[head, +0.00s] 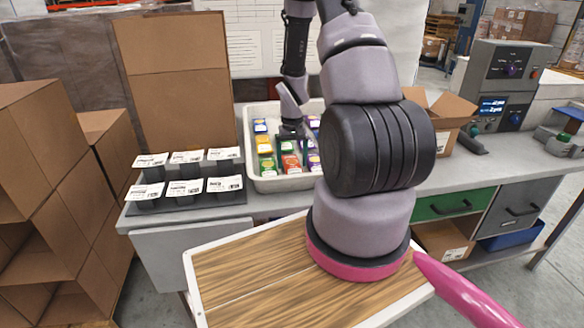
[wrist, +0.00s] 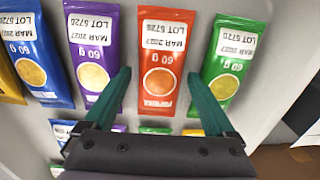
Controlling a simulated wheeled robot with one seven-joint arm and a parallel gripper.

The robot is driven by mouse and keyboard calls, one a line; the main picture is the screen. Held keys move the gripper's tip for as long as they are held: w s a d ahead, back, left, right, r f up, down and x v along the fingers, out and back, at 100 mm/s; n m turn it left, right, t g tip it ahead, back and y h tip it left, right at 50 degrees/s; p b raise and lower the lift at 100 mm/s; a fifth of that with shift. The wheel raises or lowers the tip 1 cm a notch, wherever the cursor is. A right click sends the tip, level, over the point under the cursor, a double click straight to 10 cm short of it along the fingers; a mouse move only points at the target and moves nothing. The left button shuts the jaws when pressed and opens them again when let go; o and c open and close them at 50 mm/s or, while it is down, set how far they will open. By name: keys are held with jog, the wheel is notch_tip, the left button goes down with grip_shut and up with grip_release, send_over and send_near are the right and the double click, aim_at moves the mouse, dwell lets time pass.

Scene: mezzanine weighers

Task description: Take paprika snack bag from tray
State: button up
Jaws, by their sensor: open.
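The white tray (head: 249,150) stands on the counter and holds rows of small colourful snack bags. In the wrist view an orange-red paprika bag (wrist: 163,60) lies label up, marked 60 g and MAR 2027. My gripper (wrist: 158,74) is open, with one green finger on each side of this bag's lower part. In the head view my gripper (head: 298,138) is over the tray, and my arm hides the tray's right part.
A blue bag (wrist: 35,55) lies farther left, and more bags lie partly hidden under my gripper. In the head view a dark stand with white labels (head: 185,180) is left of the tray. An open carton (head: 450,115) and weigher (head: 500,85) stand to the right.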

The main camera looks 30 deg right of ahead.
jog(key=shift+f, duration=0.6)
jog(key=c, duration=1.1)
jog(key=shift+c, duration=0.2)
jog(key=shift+r, duration=0.15)
